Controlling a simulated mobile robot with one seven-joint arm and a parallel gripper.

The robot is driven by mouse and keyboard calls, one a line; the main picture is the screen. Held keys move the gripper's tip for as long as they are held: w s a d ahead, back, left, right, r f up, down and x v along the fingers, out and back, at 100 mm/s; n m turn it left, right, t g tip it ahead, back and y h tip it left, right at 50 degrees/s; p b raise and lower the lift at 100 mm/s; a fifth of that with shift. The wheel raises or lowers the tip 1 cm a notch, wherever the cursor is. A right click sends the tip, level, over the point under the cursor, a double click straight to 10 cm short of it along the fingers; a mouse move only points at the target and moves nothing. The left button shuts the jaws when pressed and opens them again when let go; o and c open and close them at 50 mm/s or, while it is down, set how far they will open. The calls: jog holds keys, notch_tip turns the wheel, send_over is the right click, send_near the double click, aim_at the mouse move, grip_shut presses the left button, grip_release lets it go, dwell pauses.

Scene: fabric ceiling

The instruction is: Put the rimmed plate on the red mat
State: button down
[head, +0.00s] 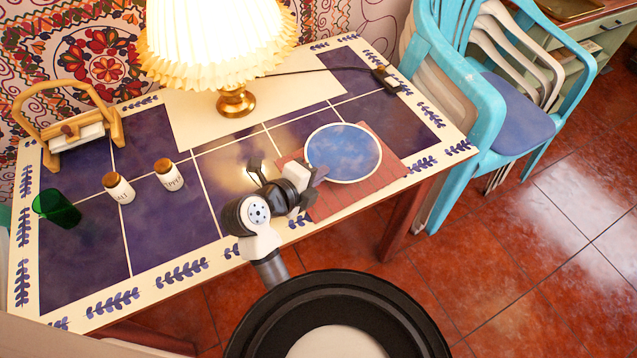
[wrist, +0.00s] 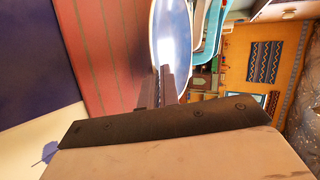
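The rimmed plate (head: 343,150) is round and blue with a pale rim. In the head view it overlaps the red mat (head: 371,190) and reaches past the mat's far edge. My gripper (head: 319,174) is at the plate's near-left rim. In the wrist view the two fingers (wrist: 167,84) are close together on the rim of the plate (wrist: 172,38), and the gripper looks shut on it. The red mat (wrist: 106,50) lies beside the plate there. Whether the plate touches the mat or hangs just above it is not clear.
A lit lamp (head: 236,102) stands at the back of the table. Two shakers (head: 118,188) (head: 168,175), a green cup (head: 57,208) and a wooden holder (head: 75,130) are at the left. A black device (head: 385,80) with a cord lies behind the plate. Blue chairs (head: 480,110) stand at the right.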

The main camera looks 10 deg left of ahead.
jog(key=shift+f, duration=1.75)
jog(key=shift+f, duration=0.1)
jog(key=c, duration=1.9)
grip_release()
jog(key=shift+c, duration=0.2)
jog(key=b+v, duration=0.1)
jog(key=v, duration=1.1)
jog(key=shift+w, duration=0.1)
